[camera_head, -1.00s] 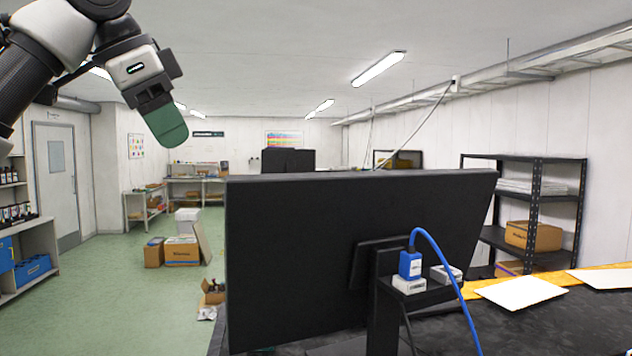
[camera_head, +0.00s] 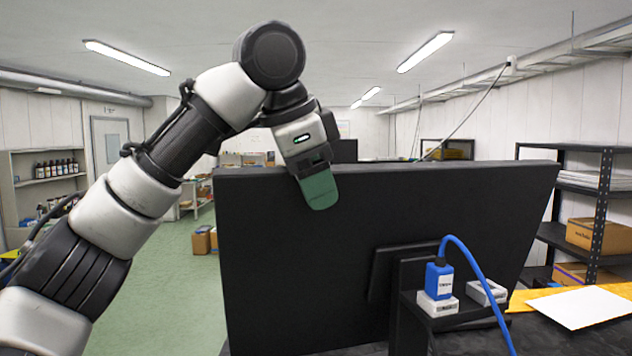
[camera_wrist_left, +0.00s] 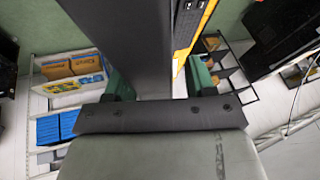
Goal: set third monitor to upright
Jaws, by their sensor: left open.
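The black monitor (camera_head: 300,260) stands on the dark desk with its back towards me. Its right edge slants inward towards the bottom, so it looks leaned rather than square. Its stand (camera_head: 410,300) is behind it on my side. My left gripper (camera_head: 318,188) is at the monitor's top edge, left of its middle, with one green finger in front of the back face. In the left wrist view the open green fingers (camera_wrist_left: 160,82) lie on either side of the monitor's dark edge (camera_wrist_left: 130,40); contact cannot be told. My right gripper is not in view.
A white sheet (camera_head: 580,307) lies on the desk at right. A black shelf (camera_head: 600,210) stands behind it. Another dark monitor (camera_head: 345,150) shows farther back.

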